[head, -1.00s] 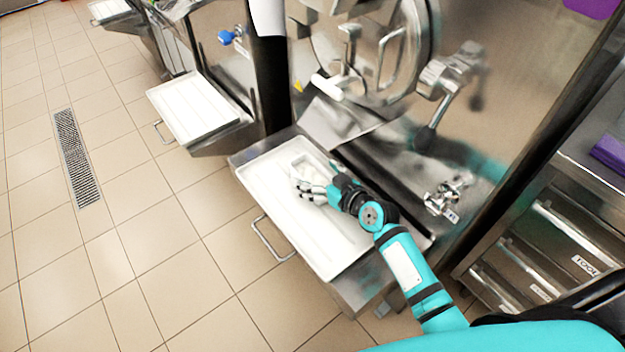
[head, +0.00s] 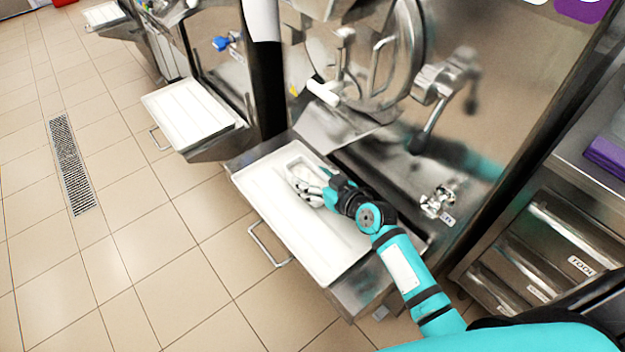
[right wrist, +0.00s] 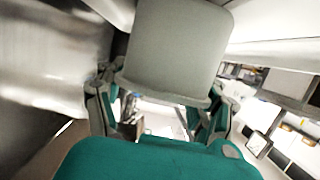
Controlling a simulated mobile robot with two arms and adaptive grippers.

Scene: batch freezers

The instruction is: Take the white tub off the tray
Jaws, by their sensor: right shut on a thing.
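The white tub (head: 297,155) is at the upper part of the white tray (head: 322,262) in the head view. My right gripper (head: 305,186) is shut on the tub from its near side and partly covers it. In the right wrist view the tub (right wrist: 178,48) fills the upper middle, between the two fingers of my right gripper (right wrist: 165,98). I cannot tell whether the tub rests on the tray or hangs just above it. My left gripper is not in view.
The freezer front with its round door (head: 375,60) and lever handle (head: 440,85) rises behind the tray. A metal tap (head: 437,202) is right of my wrist. A second white tray (head: 190,112) stands to the left. A metal drawer unit (head: 535,255) is at right. Tiled floor is clear at left.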

